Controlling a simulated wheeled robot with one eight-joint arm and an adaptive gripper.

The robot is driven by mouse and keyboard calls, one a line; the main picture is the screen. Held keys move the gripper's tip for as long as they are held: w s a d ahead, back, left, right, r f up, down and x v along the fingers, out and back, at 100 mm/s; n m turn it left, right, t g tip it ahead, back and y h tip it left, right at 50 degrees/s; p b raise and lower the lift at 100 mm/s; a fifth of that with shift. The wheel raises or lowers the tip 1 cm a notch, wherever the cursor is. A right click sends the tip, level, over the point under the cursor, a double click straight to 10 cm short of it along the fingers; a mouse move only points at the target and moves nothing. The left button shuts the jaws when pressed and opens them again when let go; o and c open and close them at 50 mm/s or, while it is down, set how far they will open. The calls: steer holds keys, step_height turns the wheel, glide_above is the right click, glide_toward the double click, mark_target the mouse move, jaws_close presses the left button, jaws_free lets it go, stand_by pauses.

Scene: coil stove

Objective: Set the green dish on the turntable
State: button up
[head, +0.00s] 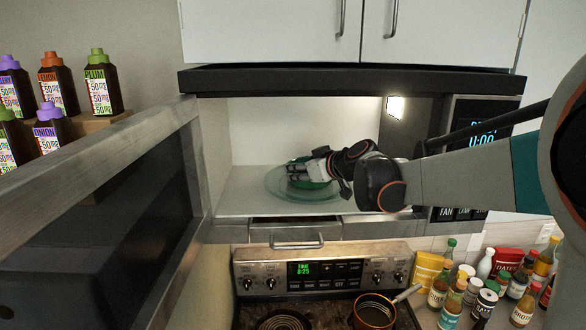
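The green dish (318,188) is inside the open microwave, over the round glass turntable (285,195). It is small in the head view, and my gripper covers part of it. I cannot tell whether the dish touches the glass or is just above it. My gripper (296,172) reaches in from the right, with its fingers at the dish. The view is too small to show whether the fingers are open or closed on it.
The microwave door (110,200) stands wide open on the left. Below are the stove with a pot (374,312), and several bottles (450,306) at the lower right. Labelled bottles (103,85) stand at the upper left.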

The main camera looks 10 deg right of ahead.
steer(key=p+v, duration=0.2)
steer(key=v, duration=0.5)
steer(key=shift+s+d+r, duration=0.15)
steer(key=shift+s, duration=0.15)
steer(key=shift+s+d+r, duration=0.1)
steer(key=shift+s+d, duration=0.05)
steer(key=shift+s, duration=0.35)
